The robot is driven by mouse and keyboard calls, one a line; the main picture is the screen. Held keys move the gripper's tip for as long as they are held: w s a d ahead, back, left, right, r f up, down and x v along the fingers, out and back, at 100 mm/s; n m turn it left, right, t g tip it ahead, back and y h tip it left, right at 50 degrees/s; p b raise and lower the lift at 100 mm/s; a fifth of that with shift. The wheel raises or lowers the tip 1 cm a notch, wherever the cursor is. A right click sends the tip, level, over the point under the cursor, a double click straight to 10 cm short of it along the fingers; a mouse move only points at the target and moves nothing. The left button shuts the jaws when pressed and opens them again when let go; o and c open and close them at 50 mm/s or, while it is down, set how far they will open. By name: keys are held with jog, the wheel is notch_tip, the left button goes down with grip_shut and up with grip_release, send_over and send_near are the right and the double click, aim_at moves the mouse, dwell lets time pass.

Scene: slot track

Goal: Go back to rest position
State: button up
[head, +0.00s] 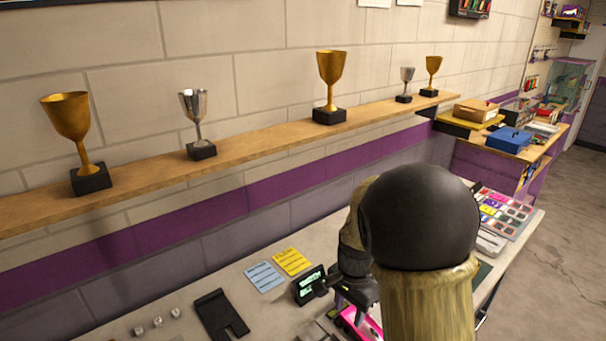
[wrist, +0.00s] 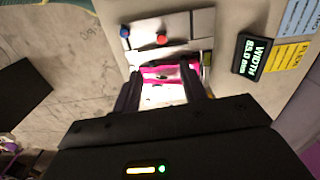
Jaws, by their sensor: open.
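My gripper (wrist: 164,84) is open in the wrist view, its two dark fingers apart. A bright pink object (wrist: 172,69), perhaps a slot car, lies just beyond and between the fingertips. I cannot tell whether the fingers touch it. In the head view, the pink object (head: 362,327) shows at the bottom, below my wrist. My arm hides most of the gripper there.
A small display (head: 309,285) reading a width stands left of my wrist, near blue (head: 264,277) and yellow (head: 293,261) cards. A black stand (head: 221,315) lies further left. A wooden shelf (head: 250,140) with several trophies runs along the wall behind.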

jog(key=s+d+r+n+t, duration=0.2)
jog(key=s+n, duration=0.8)
jog(key=s, duration=0.1)
jog(key=shift+s+d, duration=0.15)
jog(key=shift+s, duration=0.25)
